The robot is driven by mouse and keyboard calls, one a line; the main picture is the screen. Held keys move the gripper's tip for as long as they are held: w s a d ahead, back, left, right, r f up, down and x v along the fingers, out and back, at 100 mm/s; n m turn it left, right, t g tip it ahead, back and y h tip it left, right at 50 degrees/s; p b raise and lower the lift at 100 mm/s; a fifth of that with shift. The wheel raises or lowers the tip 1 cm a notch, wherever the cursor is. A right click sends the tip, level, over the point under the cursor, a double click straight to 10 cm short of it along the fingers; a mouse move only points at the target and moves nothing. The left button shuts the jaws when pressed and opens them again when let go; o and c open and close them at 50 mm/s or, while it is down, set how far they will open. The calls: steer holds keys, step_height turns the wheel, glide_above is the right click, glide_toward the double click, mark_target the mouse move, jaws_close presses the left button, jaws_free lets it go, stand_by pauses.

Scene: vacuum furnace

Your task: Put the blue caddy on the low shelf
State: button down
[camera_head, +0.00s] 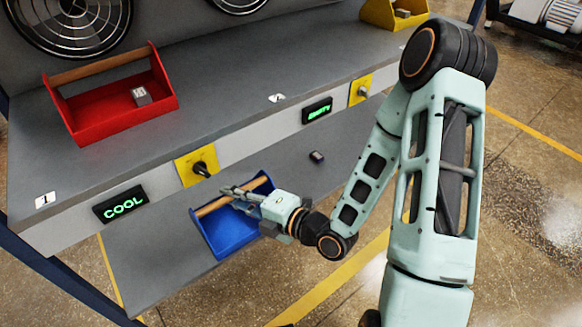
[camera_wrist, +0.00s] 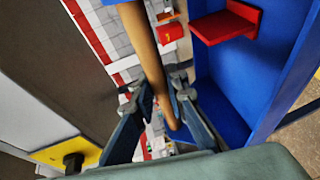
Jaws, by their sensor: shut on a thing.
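The blue caddy (camera_head: 236,236) is a blue open box with a round wooden handle. It is at the left part of the low shelf (camera_head: 158,274), below the front edge of the workbench. Whether its base touches the shelf I cannot tell. My gripper (camera_head: 230,192) is shut on the wooden handle. In the wrist view the handle (camera_wrist: 146,50) runs between the two fingers (camera_wrist: 158,92), and a blue caddy wall (camera_wrist: 285,75) is at the right. My gripper and wrist hide part of the caddy.
A red caddy (camera_head: 105,122) stands on the workbench above. Knobs on yellow plates (camera_head: 184,174) jut from the bench front near my gripper, beside a COOL display (camera_head: 121,203). A small dark block (camera_head: 317,156) lies farther right on the low shelf. A yellow bin (camera_head: 380,13) is at the back.

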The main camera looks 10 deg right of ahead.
steer(key=shift+w+a, duration=0.35)
steer(key=shift+a, duration=0.05)
steer(key=w+a+f+b, duration=0.5)
steer(key=w+a+f, duration=0.4)
steer(key=f, duration=0.4)
steer(key=shift+w+a, duration=0.25)
steer(key=shift+a, duration=0.4)
steer(key=shift+f, duration=0.1)
steer(key=c, duration=1.9)
jaws_free()
steer(key=shift+c, duration=0.2)
